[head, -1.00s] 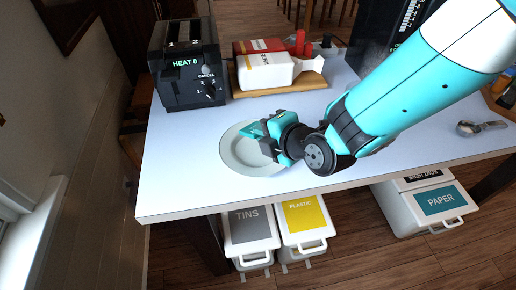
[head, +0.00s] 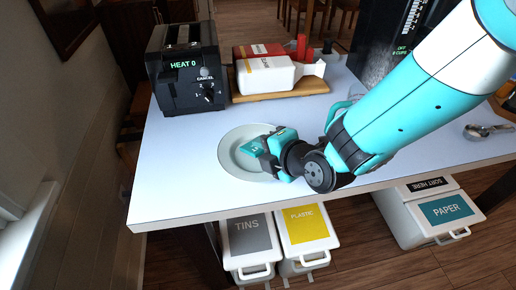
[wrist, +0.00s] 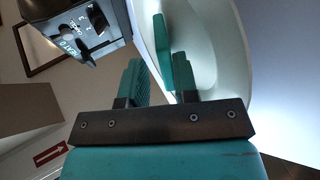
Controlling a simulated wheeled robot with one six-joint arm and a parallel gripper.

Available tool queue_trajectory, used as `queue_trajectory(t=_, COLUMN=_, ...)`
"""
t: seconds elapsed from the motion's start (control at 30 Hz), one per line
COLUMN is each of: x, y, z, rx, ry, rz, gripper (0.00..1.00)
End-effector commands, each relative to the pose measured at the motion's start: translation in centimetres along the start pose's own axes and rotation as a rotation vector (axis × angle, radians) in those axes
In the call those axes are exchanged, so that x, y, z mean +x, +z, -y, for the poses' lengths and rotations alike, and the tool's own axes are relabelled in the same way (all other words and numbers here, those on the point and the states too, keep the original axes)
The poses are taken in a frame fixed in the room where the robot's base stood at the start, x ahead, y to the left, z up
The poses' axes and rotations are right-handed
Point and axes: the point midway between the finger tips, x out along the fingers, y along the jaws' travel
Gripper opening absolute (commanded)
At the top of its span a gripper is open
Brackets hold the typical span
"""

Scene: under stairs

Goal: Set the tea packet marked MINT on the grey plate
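The thin teal packet (head: 252,147) is at the front of my gripper, over the left part of the round grey-white plate (head: 229,166). A dark mark on it is too small to read. In the wrist view the packet (wrist: 161,45) is a slab reaching between the fingers of my gripper (wrist: 160,80). It lies close against the right finger, with a gap to the left finger, so the gripper looks open. The plate (wrist: 218,45) is just beyond the right finger. I cannot tell whether the packet touches the plate. My gripper (head: 266,150) is low over the plate.
A black toaster (head: 187,75) stands behind left of the plate. A wooden board (head: 310,88) with a red and white box (head: 263,70) lies behind it. A metal spoon (head: 480,131) is at the right. The table left and front of the plate is clear.

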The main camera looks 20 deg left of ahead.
Motion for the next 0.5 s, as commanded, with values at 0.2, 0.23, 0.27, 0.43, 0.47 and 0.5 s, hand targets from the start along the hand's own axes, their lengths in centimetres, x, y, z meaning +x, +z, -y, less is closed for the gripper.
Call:
queue_trajectory(t=0.2, x=-0.9, y=0.1, z=0.0, rx=0.002, ry=0.0, rz=0.0, gripper=0.28)
queue_trajectory(t=0.23, x=-1.3, y=0.1, z=0.0, rx=0.001, ry=0.0, rz=0.0, gripper=0.28)
queue_trajectory(t=0.27, x=-1.7, y=0.1, z=0.0, rx=0.001, ry=0.0, rz=0.001, gripper=0.28)
queue_trajectory(t=0.43, x=-3.9, y=0.1, z=0.0, rx=0.001, ry=0.001, rz=0.001, gripper=0.28)
queue_trajectory(t=0.47, x=-4.2, y=0.1, z=0.1, rx=0.001, ry=0.001, rz=0.001, gripper=0.28)
queue_trajectory(t=0.5, x=-4.8, y=0.1, z=0.1, rx=0.001, ry=0.001, rz=0.002, gripper=0.28)
